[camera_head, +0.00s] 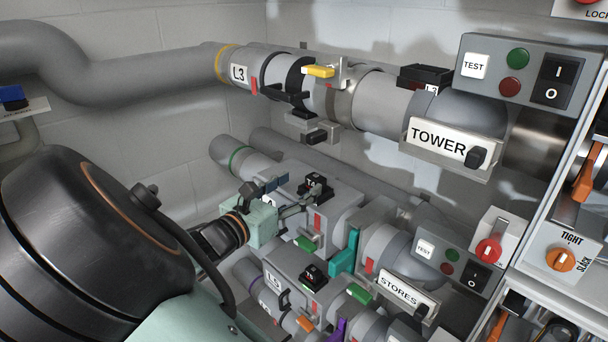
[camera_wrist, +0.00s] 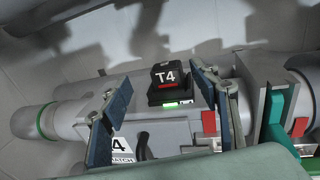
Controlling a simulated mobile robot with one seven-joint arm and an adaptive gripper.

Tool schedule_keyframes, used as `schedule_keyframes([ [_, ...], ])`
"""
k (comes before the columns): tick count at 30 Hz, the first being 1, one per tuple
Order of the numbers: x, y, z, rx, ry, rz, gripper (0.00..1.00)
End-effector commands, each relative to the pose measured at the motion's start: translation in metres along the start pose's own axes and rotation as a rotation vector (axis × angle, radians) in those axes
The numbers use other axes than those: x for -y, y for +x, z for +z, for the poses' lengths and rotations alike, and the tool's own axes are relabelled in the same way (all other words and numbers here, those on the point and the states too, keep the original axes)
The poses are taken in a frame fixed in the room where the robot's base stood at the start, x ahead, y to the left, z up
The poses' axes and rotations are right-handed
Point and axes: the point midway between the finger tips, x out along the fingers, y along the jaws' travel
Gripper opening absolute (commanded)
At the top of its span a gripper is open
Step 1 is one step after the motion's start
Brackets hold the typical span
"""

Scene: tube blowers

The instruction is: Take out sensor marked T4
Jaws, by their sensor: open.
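The T4 sensor (camera_head: 318,184) is a small black block seated on top of a grey pipe housing, just beyond my gripper. In the wrist view the sensor (camera_wrist: 168,80) shows a white "T4", a red line and a green light at its base. My gripper (camera_head: 291,197) is open, with one finger on each side of the sensor in the wrist view (camera_wrist: 153,88). The fingers look apart from it, and no contact shows. How far they stand short of it in depth I cannot tell.
A second black block (camera_head: 314,276) sits on the lower pipe. A teal lever (camera_head: 346,252) stands right of the T4 housing, and also shows in the wrist view (camera_wrist: 277,110). Above run the L3 pipe (camera_head: 240,73) and the TOWER plate (camera_head: 437,141). A STORES plate (camera_head: 398,289) is lower right.

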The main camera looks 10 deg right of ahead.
Motion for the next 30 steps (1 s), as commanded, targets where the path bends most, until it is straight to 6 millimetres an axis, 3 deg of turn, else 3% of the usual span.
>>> schedule_keyframes([
  [8,0.002,0.025,-0.003,0.000,-0.001,-0.001,0.56],
  [16,0.008,0.063,-0.007,0.001,0.001,-0.002,0.56],
  [25,0.008,0.069,-0.008,-0.002,0.002,0.001,0.56],
  [30,0.008,0.069,-0.008,-0.002,0.002,0.001,0.39],
])
